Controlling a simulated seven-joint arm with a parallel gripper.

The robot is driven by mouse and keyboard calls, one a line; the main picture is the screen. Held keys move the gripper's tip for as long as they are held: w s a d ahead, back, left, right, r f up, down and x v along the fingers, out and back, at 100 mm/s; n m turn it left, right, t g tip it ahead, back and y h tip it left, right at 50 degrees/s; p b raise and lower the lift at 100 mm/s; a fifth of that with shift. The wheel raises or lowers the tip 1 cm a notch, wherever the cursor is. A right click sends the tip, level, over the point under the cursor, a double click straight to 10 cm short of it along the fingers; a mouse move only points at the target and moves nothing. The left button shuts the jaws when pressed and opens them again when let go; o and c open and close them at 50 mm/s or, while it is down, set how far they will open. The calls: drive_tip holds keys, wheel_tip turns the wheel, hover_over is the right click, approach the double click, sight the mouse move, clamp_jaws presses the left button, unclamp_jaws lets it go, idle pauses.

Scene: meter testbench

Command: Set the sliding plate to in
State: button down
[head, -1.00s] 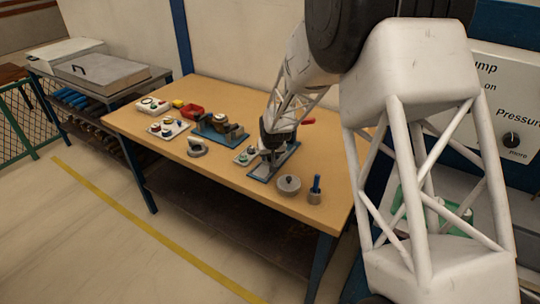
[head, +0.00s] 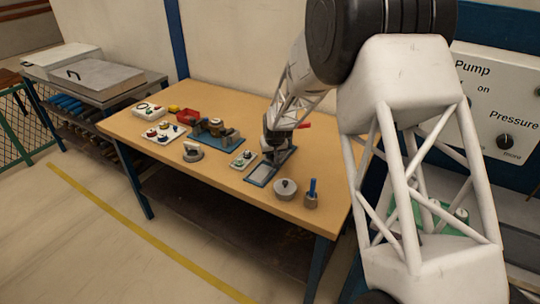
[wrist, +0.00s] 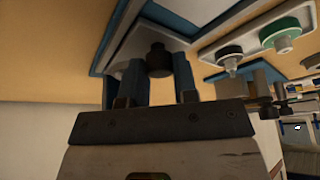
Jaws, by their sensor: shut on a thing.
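The sliding plate is a pale grey plate (head: 261,174) in a blue frame (head: 249,183) that lies on the bench, toward its right front. My gripper (head: 274,158) is down over the frame and hides part of the plate. In the wrist view, a dark round knob (wrist: 159,62) stands on the pale plate (wrist: 135,47) between the two blue fingers of my gripper (wrist: 160,82). The fingers are shut on this knob. The blue frame (wrist: 160,14) also shows there. Where the plate lies along its frame is partly hidden.
A small panel with knobs (head: 243,160) sits close to the left of the frame. A round lidded pot (head: 285,189) and a cup with a blue peg (head: 311,198) stand to the right. A blue-based fixture (head: 215,134) and a grey-handled piece (head: 193,152) lie left.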

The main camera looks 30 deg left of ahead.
drive_tip(key=shift+w, duration=0.2)
drive_tip(key=c, duration=0.9)
unclamp_jaws()
drive_tip(key=shift+r, duration=0.1)
drive_tip(key=v, duration=0.7)
drive_tip(key=shift+r, duration=0.25)
drive_tip(key=shift+s+d, duration=0.1)
drive_tip(key=shift+d, duration=0.05)
drive_tip(key=shift+d+r, duration=0.1)
